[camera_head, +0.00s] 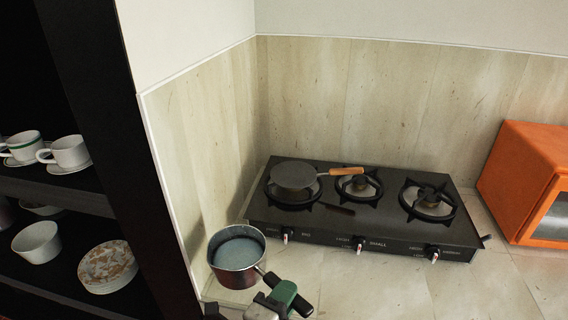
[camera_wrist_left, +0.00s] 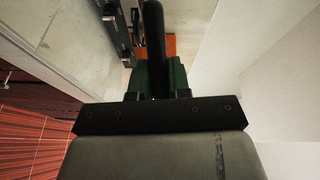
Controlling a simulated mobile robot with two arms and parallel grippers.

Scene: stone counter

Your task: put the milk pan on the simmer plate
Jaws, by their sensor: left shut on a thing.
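The milk pan (camera_head: 237,274) is a small dark red-brown pot with pale liquid inside, at the front left of the counter, upright. My left gripper (camera_head: 284,297) has green fingers and is shut on the pan's black handle, which also shows in the left wrist view (camera_wrist_left: 153,40) between the fingers (camera_wrist_left: 160,75). I cannot tell whether the pan is clear of the counter. The simmer plate (camera_head: 294,176) is a round grey disc with a wooden handle pointing right, lying on the stove's left burner. My right gripper is not in view.
The black three-burner stove (camera_head: 390,237) stands against the back wall; its middle and right burners are bare. An orange oven (camera_head: 525,170) is at the right. A dark shelf with cups (camera_head: 70,152) and plates (camera_head: 108,266) stands at the left. The counter before the stove is clear.

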